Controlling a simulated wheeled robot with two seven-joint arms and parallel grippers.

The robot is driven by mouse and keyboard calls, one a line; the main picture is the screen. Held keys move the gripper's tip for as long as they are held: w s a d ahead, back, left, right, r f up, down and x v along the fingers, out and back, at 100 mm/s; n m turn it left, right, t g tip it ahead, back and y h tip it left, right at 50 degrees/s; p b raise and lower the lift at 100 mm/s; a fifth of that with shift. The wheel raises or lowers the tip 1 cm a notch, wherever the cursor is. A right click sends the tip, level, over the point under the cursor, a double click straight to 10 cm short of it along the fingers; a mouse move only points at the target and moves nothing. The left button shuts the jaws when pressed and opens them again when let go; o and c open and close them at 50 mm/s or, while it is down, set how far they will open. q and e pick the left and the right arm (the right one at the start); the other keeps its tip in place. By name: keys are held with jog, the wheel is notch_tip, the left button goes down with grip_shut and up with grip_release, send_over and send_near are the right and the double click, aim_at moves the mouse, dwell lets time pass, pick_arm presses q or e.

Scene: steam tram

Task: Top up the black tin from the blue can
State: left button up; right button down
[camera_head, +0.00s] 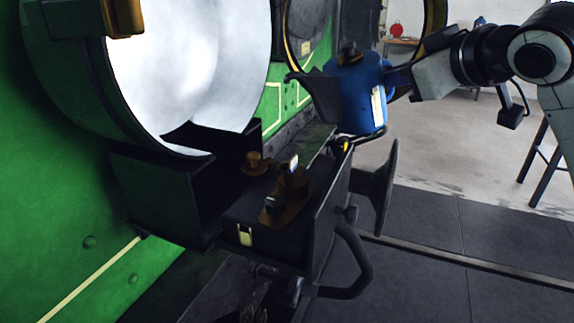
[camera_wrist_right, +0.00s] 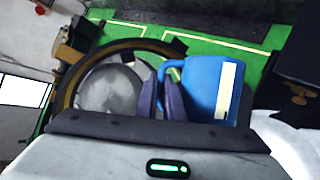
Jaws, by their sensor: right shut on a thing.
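The blue can (camera_head: 357,98) is held up in the head view, roughly upright, with its dark spout pointing left. My right gripper (camera_head: 397,76) is shut on its handle from the right. In the right wrist view, the fingers (camera_wrist_right: 166,98) close on the handle left of the can (camera_wrist_right: 205,88), which has a pale label. A black box with brass fittings (camera_head: 235,209) stands below and left of the can, apart from it. An open-topped black box (camera_head: 160,195) is beside it on the left. I cannot tell which is the black tin. My left gripper is not in view.
A green wall (camera_head: 62,225) with a big round opening (camera_head: 200,65) lies on the left. A curved black pipe (camera_head: 357,262) and a black flared part (camera_head: 378,190) stick out right of the boxes. The dark floor (camera_head: 470,255) at right is open; a stool (camera_head: 545,165) stands behind.

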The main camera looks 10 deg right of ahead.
jog(key=shift+r, duration=0.15)
jog(key=shift+r+n+p, duration=0.3)
jog(key=shift+r+p, duration=0.1)
jog(key=shift+r, duration=0.45)
dwell(0.4)
jog(key=shift+r+n+t+h, duration=0.3)
jog(key=shift+r+n+h, duration=0.15)
jog(key=shift+r, duration=0.4)
dwell(0.4)
jog(key=shift+s+a+r+n, duration=0.15)
jog(key=shift+r+n, duration=0.1)
jog(key=shift+r, duration=0.6)
dwell(0.5)
jog(key=shift+a+r+n+h, duration=0.2)
jog(key=shift+r+n+h, duration=0.2)
jog(key=shift+r, duration=0.45)
